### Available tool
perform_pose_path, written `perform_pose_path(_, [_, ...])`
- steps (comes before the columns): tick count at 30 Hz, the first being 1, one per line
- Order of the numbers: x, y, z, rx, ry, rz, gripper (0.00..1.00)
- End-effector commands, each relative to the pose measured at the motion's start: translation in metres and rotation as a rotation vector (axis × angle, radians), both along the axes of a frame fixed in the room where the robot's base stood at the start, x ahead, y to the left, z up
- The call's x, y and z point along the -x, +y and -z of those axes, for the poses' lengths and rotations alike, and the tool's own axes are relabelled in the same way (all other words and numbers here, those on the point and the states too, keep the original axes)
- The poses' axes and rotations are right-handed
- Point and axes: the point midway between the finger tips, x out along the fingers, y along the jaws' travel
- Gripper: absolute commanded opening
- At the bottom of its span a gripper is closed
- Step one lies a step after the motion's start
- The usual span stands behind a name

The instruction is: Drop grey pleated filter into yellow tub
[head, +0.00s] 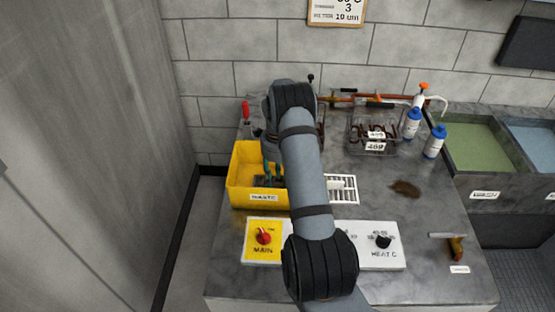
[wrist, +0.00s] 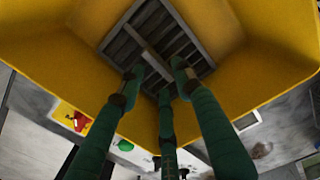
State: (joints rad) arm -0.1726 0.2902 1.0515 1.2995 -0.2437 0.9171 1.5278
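The yellow tub (head: 240,199) stands at the left of the bench, with a label on its front wall; its inner walls fill much of the wrist view (wrist: 45,40). The grey pleated filter (wrist: 152,25) lies inside the tub, a dark slatted square with a lighter bar across it; a dark part of it shows in the head view (head: 276,184). My gripper (wrist: 160,76) reaches down into the tub over the filter. Its teal fingers are spread, with their tips apart near the bar. Whether any tip touches the filter is hard to tell.
A white slotted housing (head: 343,189) lies right of the tub. A MAIN switch panel (head: 262,241) and a heater panel (head: 385,251) are in front. Wire basket (head: 375,132), blue bottles (head: 434,142) and a spray bottle stand behind right.

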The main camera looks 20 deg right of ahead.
Motion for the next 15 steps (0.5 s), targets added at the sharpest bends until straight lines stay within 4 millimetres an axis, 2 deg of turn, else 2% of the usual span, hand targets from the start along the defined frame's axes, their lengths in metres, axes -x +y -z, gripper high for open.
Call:
perform_pose_path(9, [-0.001,0.000,-0.074,0.001,-0.007,0.000,0.34])
perform_pose_path(15, [-0.001,0.000,-0.107,0.000,-0.003,0.000,0.34])
